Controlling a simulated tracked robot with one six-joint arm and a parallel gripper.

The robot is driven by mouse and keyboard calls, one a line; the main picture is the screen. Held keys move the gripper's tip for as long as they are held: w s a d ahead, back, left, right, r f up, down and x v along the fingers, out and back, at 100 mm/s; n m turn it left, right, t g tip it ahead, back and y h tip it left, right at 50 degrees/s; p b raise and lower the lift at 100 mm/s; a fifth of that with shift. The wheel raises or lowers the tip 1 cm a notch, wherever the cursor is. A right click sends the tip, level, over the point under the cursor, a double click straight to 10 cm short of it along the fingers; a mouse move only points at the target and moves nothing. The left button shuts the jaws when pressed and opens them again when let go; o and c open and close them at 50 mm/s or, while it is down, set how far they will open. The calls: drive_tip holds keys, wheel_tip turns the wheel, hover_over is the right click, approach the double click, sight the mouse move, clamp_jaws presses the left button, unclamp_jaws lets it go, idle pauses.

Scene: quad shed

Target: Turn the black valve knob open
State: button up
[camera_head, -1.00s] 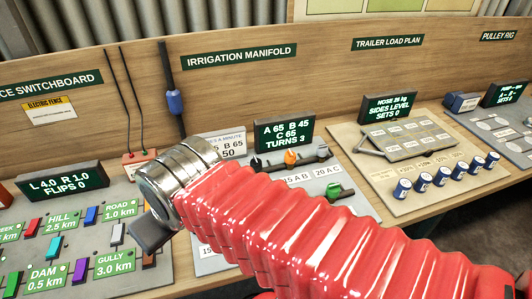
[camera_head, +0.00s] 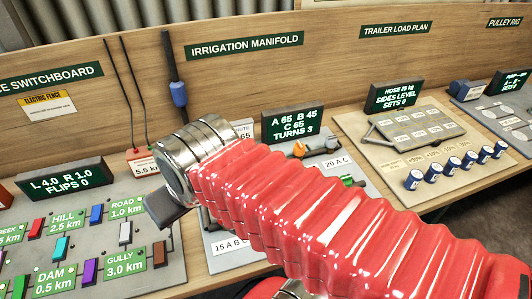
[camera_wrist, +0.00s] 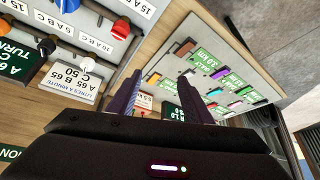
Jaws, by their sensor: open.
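The black valve knob (camera_wrist: 47,46) shows at the left of the wrist view, on the irrigation manifold panel (camera_wrist: 85,40) between an orange knob (camera_wrist: 20,30) and a white knob (camera_wrist: 87,66). In the head view my red-sleeved arm hides it. My gripper (camera_wrist: 162,92) is open and empty; its two dark fingers are apart and point past the panel's edge, to the right of the black knob. In the head view one dark finger (camera_head: 165,208) shows at the left of the metal wrist. The manifold display (camera_head: 291,123) reads A 65, B 45, C 65, turns 3.
A green knob (camera_head: 352,181) and more coloured knobs, such as a red one (camera_wrist: 121,28), stand on the manifold. The switchboard (camera_head: 90,265) with coloured blocks lies to the left. The trailer load plan (camera_head: 400,155) with blue-sided cylinders is to the right.

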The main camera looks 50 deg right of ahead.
drive_tip(key=shift+o, duration=0.4)
drive_tip(key=w+d+m+g, duration=0.1)
drive_tip(key=w+d+m, duration=0.3)
drive_tip(key=d+m, duration=0.4)
drive_tip(key=shift+w+r+m, duration=0.15)
drive_tip(key=shift+r+m, duration=0.2)
drive_tip(key=shift+m, duration=0.55)
drive_tip(key=d+f+m+y, duration=0.1)
drive_tip(key=d+f+m, duration=0.2)
drive_tip(key=d+m, duration=1.9)
drive_tip(key=d, duration=0.5)
drive_tip(key=shift+s+d, duration=0.15)
drive_tip(key=shift+s, duration=0.05)
drive_tip(key=shift+f, duration=0.15)
drive_tip(key=x, duration=1.3)
drive_tip(key=shift+f, duration=0.4)
drive_tip(key=c, duration=1)
